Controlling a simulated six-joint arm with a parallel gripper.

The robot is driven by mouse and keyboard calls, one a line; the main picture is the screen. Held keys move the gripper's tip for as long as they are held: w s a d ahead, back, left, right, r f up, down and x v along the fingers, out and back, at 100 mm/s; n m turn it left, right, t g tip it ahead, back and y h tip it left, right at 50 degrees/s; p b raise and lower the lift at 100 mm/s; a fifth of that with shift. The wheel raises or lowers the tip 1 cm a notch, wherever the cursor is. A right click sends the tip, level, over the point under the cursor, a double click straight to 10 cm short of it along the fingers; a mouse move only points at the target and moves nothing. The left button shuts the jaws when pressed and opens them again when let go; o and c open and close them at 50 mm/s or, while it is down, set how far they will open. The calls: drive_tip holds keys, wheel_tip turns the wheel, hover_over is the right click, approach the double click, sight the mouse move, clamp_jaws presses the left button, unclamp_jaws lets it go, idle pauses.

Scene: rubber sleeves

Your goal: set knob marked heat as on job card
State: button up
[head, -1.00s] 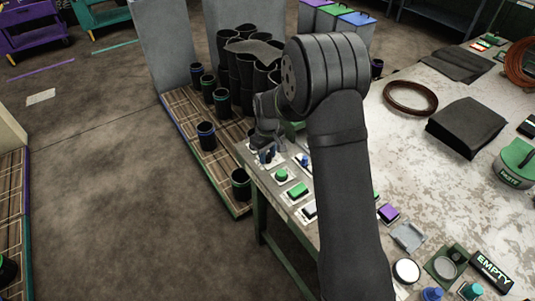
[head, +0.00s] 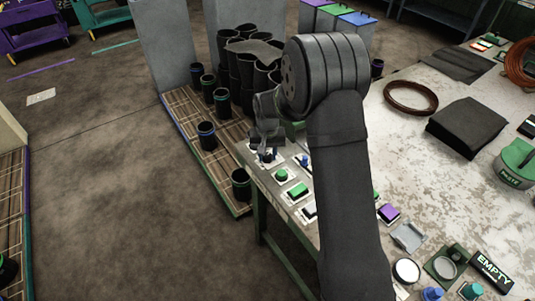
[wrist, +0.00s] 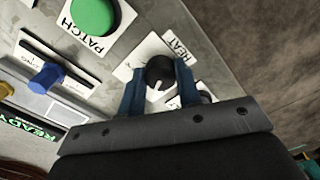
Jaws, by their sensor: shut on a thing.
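The black heat knob (wrist: 159,72) sits on a white plate beside a label reading HEAT (wrist: 173,46) in the wrist view. A white pointer line shows on the knob, toward the bottom of the picture. My gripper (wrist: 159,76) has one blue finger on each side of the knob and is shut on it. In the head view my gripper (head: 266,155) is at the bench's far left corner, and the knob cannot be made out there. I cannot make out a job card in either view.
A green PATCH button (wrist: 93,15) and a blue slider (wrist: 47,75) are close to the knob. A lit READY sign (wrist: 28,130) is at the left. Black sleeves (head: 240,75) stand on a slatted pallet beyond the bench (head: 440,105).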

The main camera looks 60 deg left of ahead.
sight(267, 156)
drive_tip(key=shift+m, duration=2.1)
drive_tip(key=o, duration=1)
wheel_tip(267, 156, up, 18)
drive_tip(key=shift+f, duration=0.25)
drive_tip(key=shift+f, duration=0.1)
wheel_tip(267, 156, down, 17)
drive_tip(key=shift+f, duration=0.15)
